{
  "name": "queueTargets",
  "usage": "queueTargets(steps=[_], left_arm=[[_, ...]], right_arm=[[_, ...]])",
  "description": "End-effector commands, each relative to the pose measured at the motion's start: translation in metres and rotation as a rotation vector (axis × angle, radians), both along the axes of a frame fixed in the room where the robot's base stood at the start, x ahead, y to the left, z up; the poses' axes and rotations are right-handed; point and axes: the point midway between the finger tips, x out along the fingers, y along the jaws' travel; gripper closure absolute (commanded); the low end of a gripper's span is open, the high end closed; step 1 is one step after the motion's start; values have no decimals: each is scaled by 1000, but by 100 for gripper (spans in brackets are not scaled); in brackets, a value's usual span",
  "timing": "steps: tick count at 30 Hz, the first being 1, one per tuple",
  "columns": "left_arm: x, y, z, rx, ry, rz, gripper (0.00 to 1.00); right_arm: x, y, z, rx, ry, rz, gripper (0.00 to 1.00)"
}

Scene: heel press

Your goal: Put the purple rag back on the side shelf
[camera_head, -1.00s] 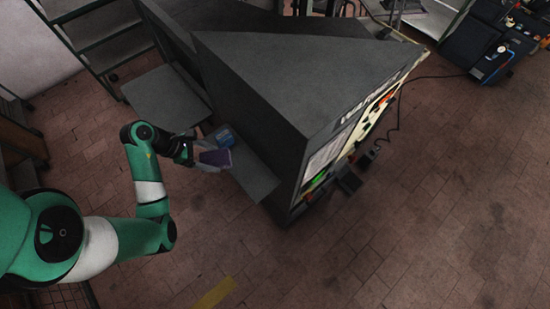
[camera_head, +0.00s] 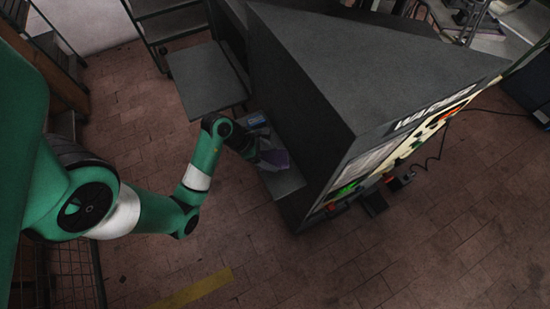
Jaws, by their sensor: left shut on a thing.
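The purple rag (camera_head: 275,158) is in my left gripper (camera_head: 262,155), over the grey side shelf (camera_head: 284,184) on the left flank of the dark machine. The gripper is shut on the rag and partly covers it. I cannot tell whether the rag touches the shelf. A blue item (camera_head: 256,119) sits at the far end of the same shelf, behind the gripper. My right gripper is out of view.
The big dark grey machine (camera_head: 350,70) rises just right of the shelf. A separate grey platform (camera_head: 207,80) stands beyond it to the left. The near end of the shelf is bare. Brick floor (camera_head: 250,240) lies open in front.

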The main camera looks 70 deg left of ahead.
Motion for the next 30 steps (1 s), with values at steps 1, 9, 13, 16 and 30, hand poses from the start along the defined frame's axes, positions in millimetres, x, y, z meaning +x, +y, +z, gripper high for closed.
queueTargets(steps=[1, 9, 13, 16, 30], left_arm=[[3, -2, -5, 0, 0, -1, 79], [14, -8, -21, -1, 1, -4, 79], [12, -6, -43, 0, 2, 1, 79], [12, -6, -47, 2, 0, 1, 79], [12, -6, -49, 2, 0, 0, 0]], right_arm=[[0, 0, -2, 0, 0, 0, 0], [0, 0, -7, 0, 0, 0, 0], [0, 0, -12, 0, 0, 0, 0], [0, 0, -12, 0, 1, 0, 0], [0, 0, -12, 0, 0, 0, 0]])
